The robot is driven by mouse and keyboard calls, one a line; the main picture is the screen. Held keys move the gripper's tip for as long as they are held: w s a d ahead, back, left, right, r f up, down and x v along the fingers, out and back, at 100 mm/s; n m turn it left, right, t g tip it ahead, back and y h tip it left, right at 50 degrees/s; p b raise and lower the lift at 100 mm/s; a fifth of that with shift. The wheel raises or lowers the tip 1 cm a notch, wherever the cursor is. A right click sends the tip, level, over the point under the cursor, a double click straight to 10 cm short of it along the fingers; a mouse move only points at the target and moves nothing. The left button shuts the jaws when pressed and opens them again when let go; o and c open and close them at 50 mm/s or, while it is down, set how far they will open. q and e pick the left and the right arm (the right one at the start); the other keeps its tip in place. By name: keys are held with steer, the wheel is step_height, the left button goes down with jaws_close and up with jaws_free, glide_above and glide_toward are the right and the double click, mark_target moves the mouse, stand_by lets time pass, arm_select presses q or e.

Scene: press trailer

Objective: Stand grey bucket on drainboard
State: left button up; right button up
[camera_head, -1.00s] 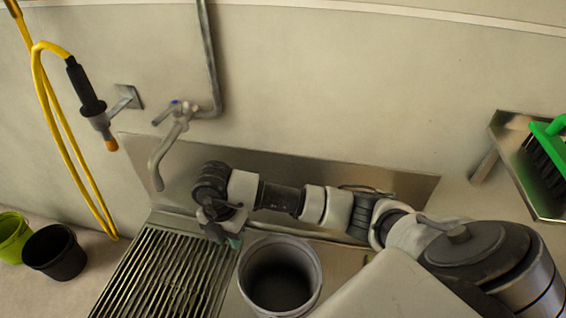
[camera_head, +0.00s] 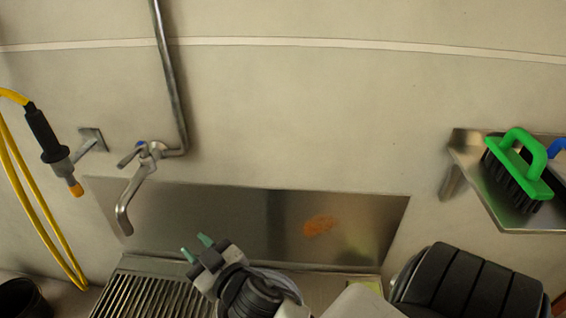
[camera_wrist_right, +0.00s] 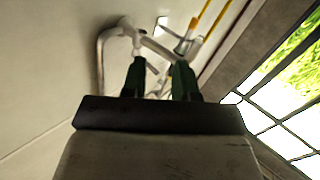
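The ribbed metal drainboard (camera_head: 150,297) lies at the lower left in the head view, cut by the bottom edge. A pale curved rim (camera_head: 284,280), seemingly the grey bucket's, shows just behind my right wrist; the rest of the bucket is hidden. My right gripper (camera_head: 197,248) is above the drainboard's right back corner, its two green-tipped fingers apart with nothing between them. In the right wrist view the fingers (camera_wrist_right: 158,78) are also apart and empty, with the tap beyond them. My left gripper is not in view.
The tap (camera_head: 137,185) juts from the wall above the drainboard, before a metal splashback (camera_head: 250,220). A black bucket (camera_head: 22,300) is at the lower left edge. A yellow hose (camera_head: 38,210) hangs left. A green brush (camera_head: 520,170) lies on a wall shelf (camera_head: 500,222) at right.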

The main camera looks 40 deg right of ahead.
steer(key=s+d+f+g, duration=0.1)
steer(key=s+f+g, duration=0.3)
steer(key=s, duration=0.2)
steer(key=s+d+f+g, duration=0.1)
steer(key=s+f+g, duration=0.4)
steer(key=s, duration=0.1)
steer(key=s+d+f+m+g+h, duration=0.1)
steer(key=s+d+f+g, duration=0.1)
steer(key=s+f+g, duration=0.2)
steer(key=shift+s+f+g, duration=0.15)
steer(key=shift+s+f, duration=0.2)
steer(key=shift+s, duration=0.3)
steer(key=shift+s+f+g, duration=0.15)
steer(key=shift+s+f, duration=0.15)
steer(key=shift+s, duration=0.3)
steer(key=shift+s+f+g, duration=0.1)
steer(key=shift+s+g, duration=0.2)
steer(key=shift+s, duration=0.15)
steer(key=shift+w, duration=0.1)
